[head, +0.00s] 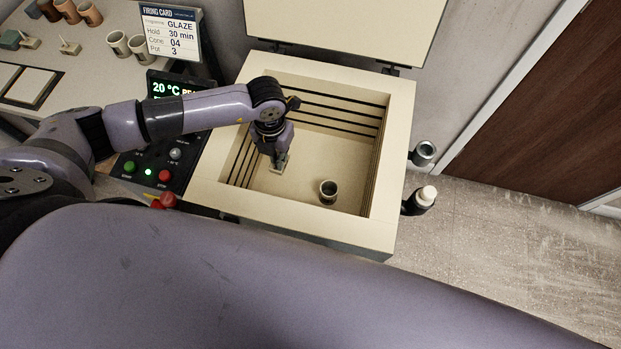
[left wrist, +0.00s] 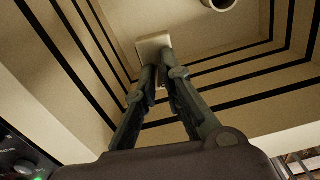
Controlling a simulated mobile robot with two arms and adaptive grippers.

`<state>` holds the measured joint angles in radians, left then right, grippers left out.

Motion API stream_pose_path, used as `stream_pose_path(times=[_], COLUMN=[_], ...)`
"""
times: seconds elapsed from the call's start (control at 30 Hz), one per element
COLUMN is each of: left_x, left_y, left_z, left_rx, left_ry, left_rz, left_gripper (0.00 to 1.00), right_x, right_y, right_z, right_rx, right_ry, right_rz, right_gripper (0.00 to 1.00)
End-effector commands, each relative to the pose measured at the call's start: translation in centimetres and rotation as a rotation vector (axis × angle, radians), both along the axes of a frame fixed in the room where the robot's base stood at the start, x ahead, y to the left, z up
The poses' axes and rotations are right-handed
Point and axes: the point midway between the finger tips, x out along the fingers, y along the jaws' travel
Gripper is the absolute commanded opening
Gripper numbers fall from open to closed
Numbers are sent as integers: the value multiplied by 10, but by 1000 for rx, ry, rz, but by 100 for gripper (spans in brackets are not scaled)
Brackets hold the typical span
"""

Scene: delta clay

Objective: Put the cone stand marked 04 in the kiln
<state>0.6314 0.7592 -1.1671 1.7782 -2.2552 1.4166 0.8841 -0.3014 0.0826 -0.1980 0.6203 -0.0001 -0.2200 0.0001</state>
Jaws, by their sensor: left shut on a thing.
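My left gripper (head: 281,155) reaches down inside the open kiln (head: 205,196), near its left wall. Its fingers are shut on a small pale cone stand (head: 278,168), low at the kiln floor; I cannot tell if it touches the floor. In the left wrist view the stand (left wrist: 152,42) shows beyond the closed fingertips (left wrist: 158,85). The fingers cover part of the stand, and no number can be read on it. My right gripper is not in view.
A cup (head: 328,191) stands on the kiln floor to the right. The kiln lid (head: 340,28) is raised. The control panel (head: 160,170) and firing card (head: 171,32), reading cone 04 and pot 3, are at left. Several cups and other stands (head: 69,47) sit on the table.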

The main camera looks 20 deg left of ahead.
Motion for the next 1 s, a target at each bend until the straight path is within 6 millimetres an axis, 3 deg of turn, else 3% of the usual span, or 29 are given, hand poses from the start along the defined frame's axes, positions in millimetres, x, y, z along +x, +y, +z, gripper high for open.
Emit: stream_pose_path(times=[0.2,0.47,1.0], left_x=[9,12,11], left_y=[3,5,4], left_z=[-12,-25,-158], left_rx=[5,6,7], left_ry=[-2,-3,-3], left_rz=[337,485,484], left_gripper=[0,0,0], right_x=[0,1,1], right_y=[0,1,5], right_z=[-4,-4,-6], right_rx=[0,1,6], right_ry=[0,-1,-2], right_rz=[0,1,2], right_gripper=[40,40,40])
